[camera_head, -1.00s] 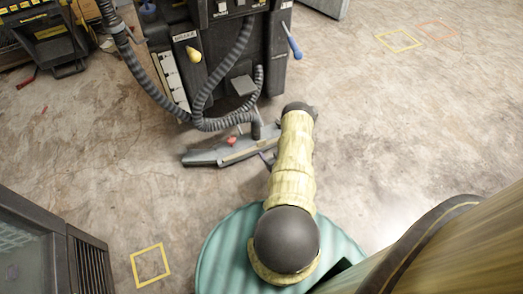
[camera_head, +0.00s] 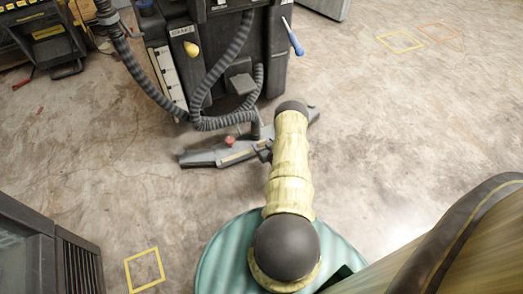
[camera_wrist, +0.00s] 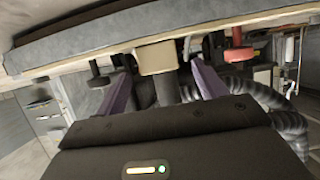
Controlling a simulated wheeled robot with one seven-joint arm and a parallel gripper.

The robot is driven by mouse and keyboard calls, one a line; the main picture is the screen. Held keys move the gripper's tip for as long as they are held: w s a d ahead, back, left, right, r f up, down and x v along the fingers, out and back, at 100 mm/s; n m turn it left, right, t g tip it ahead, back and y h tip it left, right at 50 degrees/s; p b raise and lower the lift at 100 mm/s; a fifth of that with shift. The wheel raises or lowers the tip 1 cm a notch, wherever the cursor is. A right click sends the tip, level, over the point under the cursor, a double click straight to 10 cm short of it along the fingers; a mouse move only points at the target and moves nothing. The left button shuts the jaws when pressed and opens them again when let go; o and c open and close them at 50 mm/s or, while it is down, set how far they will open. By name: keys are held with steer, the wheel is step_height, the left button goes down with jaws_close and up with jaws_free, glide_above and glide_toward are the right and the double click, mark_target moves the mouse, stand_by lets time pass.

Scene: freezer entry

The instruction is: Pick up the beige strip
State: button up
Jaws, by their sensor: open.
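A beige strip (camera_head: 238,156) lies along the top of a long grey floor head (camera_head: 200,158) in the head view. My gripper (camera_head: 265,151) is by the middle of the floor head, partly hidden under my arm. In the wrist view the purple fingers of my gripper (camera_wrist: 163,88) are apart, with no object clearly held between them. A beige block (camera_wrist: 155,57) shows just beyond the fingertips, under the grey body of the floor head (camera_wrist: 100,45); I cannot tell whether it is part of the strip. Whether the fingers touch anything is unclear.
A dark machine (camera_head: 225,60) with a ribbed hose (camera_head: 213,124) stands behind the floor head. A red knob (camera_head: 230,141) sticks up beside the strip. A dark cabinet (camera_head: 45,250) is at the lower left. Open concrete floor lies to the right.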

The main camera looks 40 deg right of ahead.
mark_target(262, 142)
steer(key=shift+b+x, duration=0.65)
steer(key=shift+x, duration=0.55)
steer(key=shift+w+f, duration=0.15)
steer(key=shift+w, duration=0.2)
steer(key=shift+c, duration=0.4)
steer(key=c, duration=1.3)
step_height(262, 142, up, 10)
steer(key=p, duration=0.6)
